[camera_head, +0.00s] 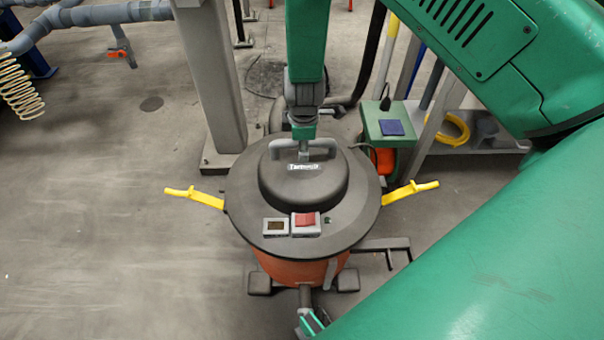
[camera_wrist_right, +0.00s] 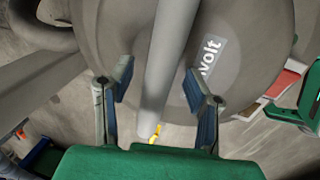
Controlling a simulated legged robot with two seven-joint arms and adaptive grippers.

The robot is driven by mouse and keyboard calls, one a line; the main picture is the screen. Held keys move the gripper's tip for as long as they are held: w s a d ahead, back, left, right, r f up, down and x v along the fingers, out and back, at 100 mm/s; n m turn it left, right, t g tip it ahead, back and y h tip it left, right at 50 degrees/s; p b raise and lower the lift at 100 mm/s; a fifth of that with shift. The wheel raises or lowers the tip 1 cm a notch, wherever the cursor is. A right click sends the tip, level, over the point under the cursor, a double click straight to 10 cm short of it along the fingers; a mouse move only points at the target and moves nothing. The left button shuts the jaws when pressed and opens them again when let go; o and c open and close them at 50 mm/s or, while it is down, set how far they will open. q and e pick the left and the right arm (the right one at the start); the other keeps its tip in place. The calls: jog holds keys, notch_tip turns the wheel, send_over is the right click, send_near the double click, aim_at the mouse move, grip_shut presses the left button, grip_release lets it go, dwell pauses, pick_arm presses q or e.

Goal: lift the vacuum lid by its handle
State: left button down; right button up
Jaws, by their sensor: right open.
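The vacuum lid (camera_head: 262,182) is a dark grey round lid with a domed middle, seated on an orange drum (camera_head: 300,270). Its light grey arched handle (camera_head: 325,146) stands on top and also shows as a bar in the right wrist view (camera_wrist_right: 165,70). My right gripper (camera_head: 303,148) has come down from above onto the handle. In the right wrist view its two fingers (camera_wrist_right: 160,90) are apart, one on each side of the bar. Part of what seems to be my left gripper (camera_head: 312,322) shows at the bottom edge; its fingers are not clear.
Yellow latches (camera_head: 195,197) (camera_head: 410,192) stick out on both sides of the drum. A red switch (camera_head: 306,222) sits on the lid's front. A grey post (camera_head: 212,80) stands close behind left. The floor at left is clear.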

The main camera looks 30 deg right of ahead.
jog(key=shift+d+f, duration=0.1)
jog(key=shift+d, duration=0.15)
grip_shut()
jog(key=shift+w, duration=0.15)
jog(key=shift+r, duration=0.2)
jog(key=shift+r, duration=0.15)
notch_tip(320, 180, up, 10)
jog(key=p, duration=0.3)
jog(key=shift+f, duration=0.25)
notch_tip(320, 180, up, 6)
jog(key=p, duration=0.5)
jog(key=shift+f, duration=0.2)
